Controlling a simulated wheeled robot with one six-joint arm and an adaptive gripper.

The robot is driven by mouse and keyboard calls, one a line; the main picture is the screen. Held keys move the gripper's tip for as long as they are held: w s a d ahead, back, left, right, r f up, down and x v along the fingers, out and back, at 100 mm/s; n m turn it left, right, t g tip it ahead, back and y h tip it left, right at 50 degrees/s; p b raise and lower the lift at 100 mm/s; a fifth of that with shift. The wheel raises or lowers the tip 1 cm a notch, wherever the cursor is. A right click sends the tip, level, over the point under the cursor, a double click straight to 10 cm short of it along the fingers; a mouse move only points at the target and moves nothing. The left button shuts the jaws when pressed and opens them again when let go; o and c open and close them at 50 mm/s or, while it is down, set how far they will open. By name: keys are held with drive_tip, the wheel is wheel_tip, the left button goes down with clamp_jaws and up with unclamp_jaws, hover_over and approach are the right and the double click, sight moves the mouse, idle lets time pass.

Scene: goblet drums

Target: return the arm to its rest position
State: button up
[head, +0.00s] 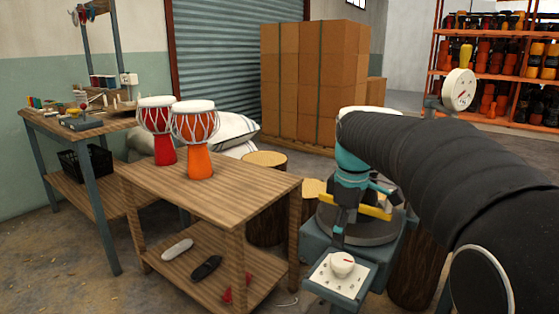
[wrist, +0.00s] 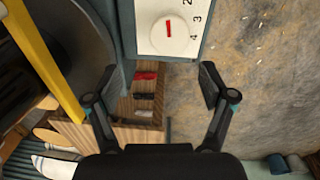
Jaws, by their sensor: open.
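My arm reaches in from the right of the head view in a black sleeve and bends down at its teal wrist. My gripper (head: 341,228) hangs low over the grey-blue machine, near its dial box (head: 342,275). In the wrist view my gripper (wrist: 158,85) has its two fingers spread wide, with nothing between them. The dial panel (wrist: 168,28), with numbers and a red mark, lies beyond the fingertips. The yellow bar (wrist: 45,60) of the machine is at the upper left. In the head view the fingertips are small and partly blend with the machine.
A red drum (head: 157,125) and an orange drum (head: 199,140) stand on the wooden table (head: 240,185) left of my gripper. Log stumps (head: 265,200) stand between table and machine. Stacked boxes (head: 310,80) and an orange shelf (head: 490,75) are behind.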

drive_tip(key=s+f+m+t, duration=0.2)
drive_tip(key=s+m, duration=0.4)
drive_tip(key=s, duration=0.6)
drive_tip(key=s+f+m+t, duration=0.2)
drive_tip(key=s+f+m, duration=0.2)
drive_tip(key=s, duration=0.8)
drive_tip(key=shift+f+m+t, duration=0.15)
drive_tip(key=shift+m+t, duration=0.25)
drive_tip(key=shift+m, duration=0.5)
